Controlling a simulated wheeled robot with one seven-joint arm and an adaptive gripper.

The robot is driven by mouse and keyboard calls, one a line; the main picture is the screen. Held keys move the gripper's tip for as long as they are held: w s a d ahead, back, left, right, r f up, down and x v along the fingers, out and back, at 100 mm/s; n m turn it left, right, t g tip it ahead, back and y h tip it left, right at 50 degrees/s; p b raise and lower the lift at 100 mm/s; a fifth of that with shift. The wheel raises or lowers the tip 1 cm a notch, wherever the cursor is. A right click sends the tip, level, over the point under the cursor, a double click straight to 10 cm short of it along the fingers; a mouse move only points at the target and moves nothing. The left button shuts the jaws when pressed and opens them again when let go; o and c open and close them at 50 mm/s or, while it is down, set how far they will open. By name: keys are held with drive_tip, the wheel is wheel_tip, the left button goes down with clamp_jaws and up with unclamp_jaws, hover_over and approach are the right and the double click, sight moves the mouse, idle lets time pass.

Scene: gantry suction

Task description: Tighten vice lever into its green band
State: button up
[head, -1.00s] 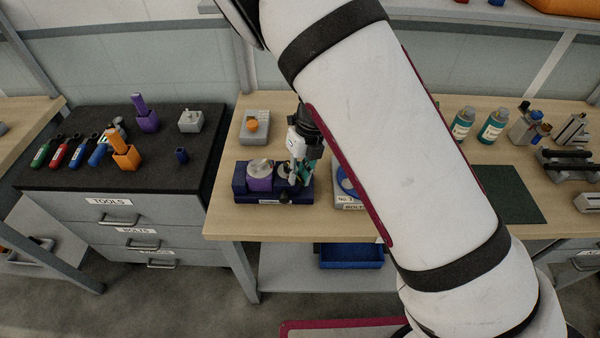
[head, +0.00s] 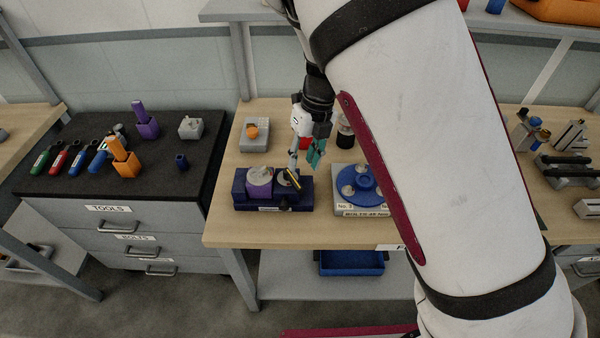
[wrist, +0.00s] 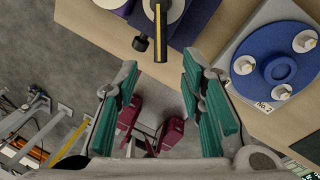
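The vice (head: 240,192) is a dark blue block on the wooden bench, holding a purple cylindrical part (head: 259,181) with a pale top. Its lever (head: 291,181), dark with a yellow stripe, is at the vice's right end. In the wrist view the lever (wrist: 161,28) is at the top centre, with a black knob (wrist: 140,43) beside it. I cannot make out the green band. My gripper (head: 305,163) is above and just behind the lever end in the head view. In the wrist view its teal-padded fingers (wrist: 158,88) are apart and empty, clear of the lever.
A blue round fixture (head: 362,183) on a grey labelled base stands right of the vice. A grey block with an orange knob (head: 253,131) is behind it. A black-topped tool cabinet (head: 90,185) stands left, and a blue bin (head: 352,262) is below the bench.

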drive_tip(key=r, duration=0.4)
drive_tip(key=shift+w+d+r, duration=0.15)
drive_tip(key=shift+d, duration=0.25)
drive_tip(key=s+d+r+n+t+y, duration=0.1)
drive_tip(key=s+d+r+n, duration=0.35)
drive_tip(key=r+n, duration=0.25)
drive_tip(key=s+d+r+n+t+y, duration=0.1)
drive_tip(key=s+d+r+n, duration=0.3)
drive_tip(key=s+r+n, duration=0.3)
drive_tip(key=s+d+r+n+t+h, duration=0.2)
drive_tip(key=s+d+r+n, duration=0.1)
drive_tip(key=n, duration=0.5)
drive_tip(key=s+d+r+n+t+h, duration=0.2)
drive_tip(key=s+d+r+n, duration=0.1)
drive_tip(key=s+n, duration=0.5)
drive_tip(key=shift+s+d+r+n+t, duration=0.2)
drive_tip(key=shift+d+n+t, duration=0.15)
drive_tip(key=shift+d, duration=0.5)
